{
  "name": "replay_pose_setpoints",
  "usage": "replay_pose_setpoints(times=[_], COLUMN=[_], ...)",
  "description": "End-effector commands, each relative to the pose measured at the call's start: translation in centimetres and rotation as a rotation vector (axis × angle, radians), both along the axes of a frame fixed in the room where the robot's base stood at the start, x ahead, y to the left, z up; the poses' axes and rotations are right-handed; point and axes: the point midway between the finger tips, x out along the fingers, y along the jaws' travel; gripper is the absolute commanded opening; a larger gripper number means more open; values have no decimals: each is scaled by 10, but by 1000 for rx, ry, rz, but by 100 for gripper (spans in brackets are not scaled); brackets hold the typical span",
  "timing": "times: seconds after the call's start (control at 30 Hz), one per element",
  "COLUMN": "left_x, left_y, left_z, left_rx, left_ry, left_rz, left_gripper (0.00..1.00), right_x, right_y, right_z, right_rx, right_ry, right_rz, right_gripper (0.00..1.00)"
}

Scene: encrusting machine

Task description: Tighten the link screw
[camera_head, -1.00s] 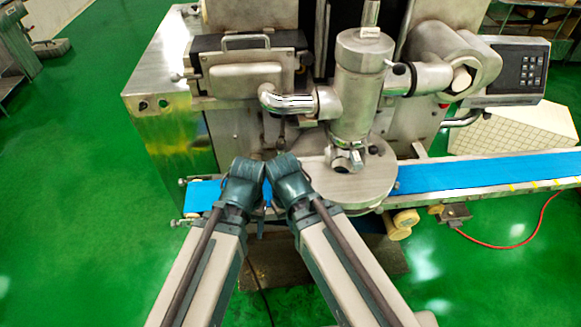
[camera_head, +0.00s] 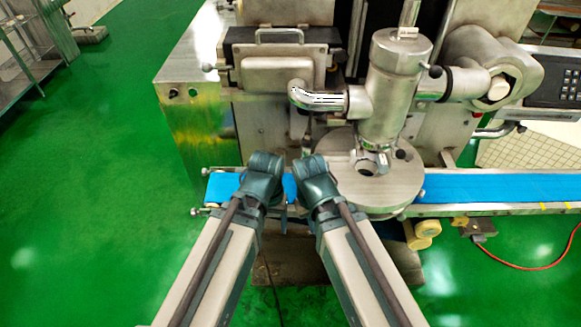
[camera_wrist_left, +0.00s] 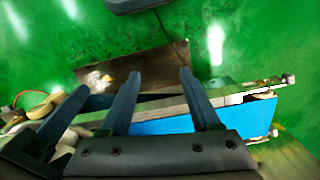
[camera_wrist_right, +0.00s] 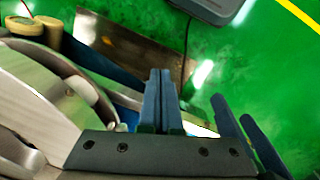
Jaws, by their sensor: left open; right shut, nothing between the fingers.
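The steel encrusting machine fills the upper middle of the head view, with an upright cylinder (camera_head: 394,95) joined to a curved pipe (camera_head: 318,98). A dark knob (camera_head: 434,71) sits on the cylinder's right side, and another (camera_head: 400,154) is by its lower outlet. I cannot tell which part is the link screw. My left gripper (camera_wrist_left: 160,74) is open and empty, its two fingers spread above the belt's end. My right gripper (camera_wrist_right: 160,72) is shut with nothing in it. Both grippers are close together in front of the round plate (camera_head: 345,182), apart from the knobs.
A blue conveyor belt (camera_head: 500,187) runs across the machine's front, passing behind my grippers. A control panel (camera_head: 555,78) is at the right and a metal rack (camera_head: 22,65) at far left. A red cable (camera_head: 540,266) lies at the right. Green floor at left is clear.

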Motion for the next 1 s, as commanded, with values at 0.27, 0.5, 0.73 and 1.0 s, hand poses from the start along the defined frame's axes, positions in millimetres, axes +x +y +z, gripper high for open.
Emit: replay_pose_setpoints(times=[0.27,0.5,0.73,1.0], left_x=[44,100,126,130], left_y=[-16,19,72,88], left_z=[-49,-19,20,36], left_rx=[-530,-972,-1209,-1259], left_ry=[278,783,1239,1388], left_rz=[926,1576,1802,1830], left_gripper=[63,63,63,63], right_x=[0,0,0,0], right_y=[0,0,0,0], right_z=[-91,-151,-181,-184], right_rx=[0,0,0,0], right_ry=[0,0,0,0], right_rz=[0,1,1,1], right_gripper=[0,0,0,0])
